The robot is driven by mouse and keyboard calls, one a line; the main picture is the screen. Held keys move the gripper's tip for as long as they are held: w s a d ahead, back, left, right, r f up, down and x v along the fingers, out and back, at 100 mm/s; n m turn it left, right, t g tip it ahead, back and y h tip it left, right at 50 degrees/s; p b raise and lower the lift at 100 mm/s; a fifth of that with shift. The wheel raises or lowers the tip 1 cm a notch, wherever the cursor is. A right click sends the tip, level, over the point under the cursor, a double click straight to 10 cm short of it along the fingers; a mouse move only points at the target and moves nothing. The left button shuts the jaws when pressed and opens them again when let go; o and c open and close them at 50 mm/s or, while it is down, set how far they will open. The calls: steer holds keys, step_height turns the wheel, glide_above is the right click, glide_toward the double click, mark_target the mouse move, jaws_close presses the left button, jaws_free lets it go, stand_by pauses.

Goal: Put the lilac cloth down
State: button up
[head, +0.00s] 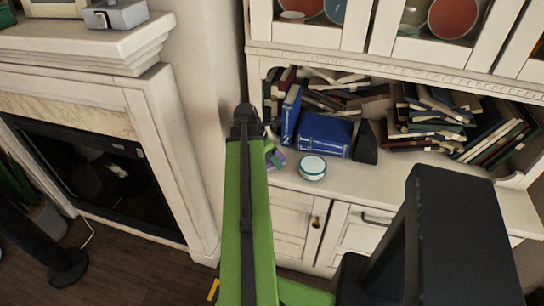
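A small lilac patch (278,160), likely part of the lilac cloth, shows just right of my green arm, at the front of the cabinet's shelf. The rest of it is hidden behind my arm. A bit of green shows right beside the lilac. It may be part of my gripper, but I cannot make out any fingers. I cannot tell whether the lilac thing is held or resting on the shelf.
A round white tin with a teal lid (312,167) stands close to the right. Blue books (324,134) and a dark wedge-shaped object (365,142) are behind it. The ledge (410,185) is bare further right. A white fireplace (150,130) stands at left.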

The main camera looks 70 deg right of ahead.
steer(key=shift+s+a, duration=0.1)
stand_by(0.3)
steer(key=shift+r+p, duration=0.35)
steer(key=p+v, duration=1)
steer(key=v, duration=0.1)
steer(key=shift+r+p, duration=0.25)
steer(key=shift+p, duration=0.1)
